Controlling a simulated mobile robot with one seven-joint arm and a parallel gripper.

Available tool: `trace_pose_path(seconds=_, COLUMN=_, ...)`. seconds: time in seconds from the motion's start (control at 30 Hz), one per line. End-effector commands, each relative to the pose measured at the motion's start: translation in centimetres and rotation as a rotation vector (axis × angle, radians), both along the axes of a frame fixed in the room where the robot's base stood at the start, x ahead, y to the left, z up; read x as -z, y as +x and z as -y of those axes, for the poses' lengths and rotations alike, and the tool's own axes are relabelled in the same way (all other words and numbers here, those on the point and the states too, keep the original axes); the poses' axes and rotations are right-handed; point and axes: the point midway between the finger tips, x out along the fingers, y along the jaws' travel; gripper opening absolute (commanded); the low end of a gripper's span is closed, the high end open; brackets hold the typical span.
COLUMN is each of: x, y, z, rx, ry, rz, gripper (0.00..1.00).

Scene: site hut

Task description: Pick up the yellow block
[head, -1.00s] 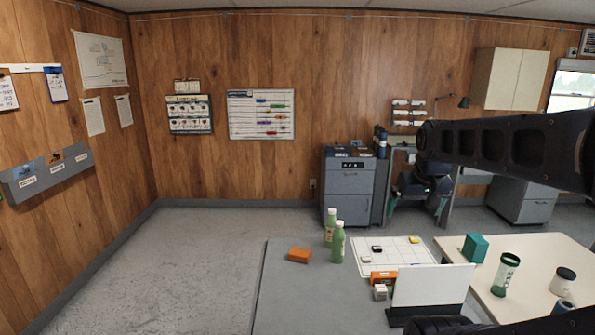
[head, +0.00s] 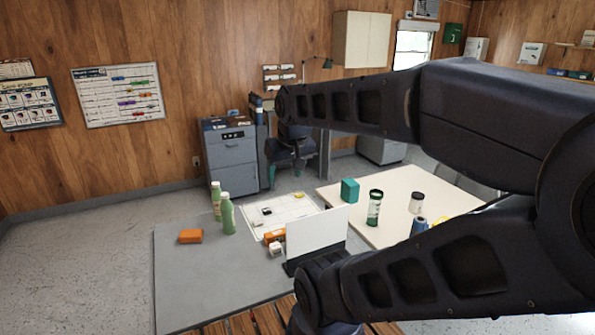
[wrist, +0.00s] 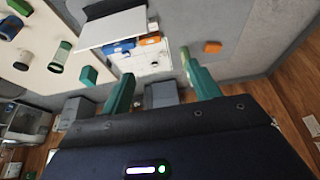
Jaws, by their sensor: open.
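The yellow block (head: 299,195) is small and lies near the far right corner of a white gridded sheet (head: 290,208) on the grey table. Small dark and pale blocks lie on the same sheet. In the wrist view my gripper (wrist: 160,72) is open, and the white sheet shows between and past the fingertips. The block is too small there to make out surely.
A white upright panel (head: 316,232) and orange box (head: 273,236) stand at the sheet's near side. Two green bottles (head: 227,215) stand left of it, with an orange block (head: 190,236) farther left. The cream table (head: 395,190) at right holds a teal block (head: 349,190) and several containers.

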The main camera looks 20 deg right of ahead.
Motion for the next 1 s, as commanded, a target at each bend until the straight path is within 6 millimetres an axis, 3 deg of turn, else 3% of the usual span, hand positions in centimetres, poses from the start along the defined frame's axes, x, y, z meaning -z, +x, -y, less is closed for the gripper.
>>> trace_pose_path(seconds=0.27, x=0.0, y=0.2, z=0.1, rx=0.005, ry=0.001, rz=0.0, gripper=0.62)
trace_pose_path(seconds=0.47, x=-0.4, y=3.1, z=1.9, rx=0.073, ry=0.008, rz=-0.005, gripper=0.62)
trace_pose_path(seconds=0.77, x=-0.5, y=10.3, z=8.3, rx=0.252, ry=0.026, rz=-0.006, gripper=0.62)
trace_pose_path(seconds=1.0, x=0.6, y=15.1, z=15.2, rx=0.397, ry=0.035, rz=-0.002, gripper=0.62)
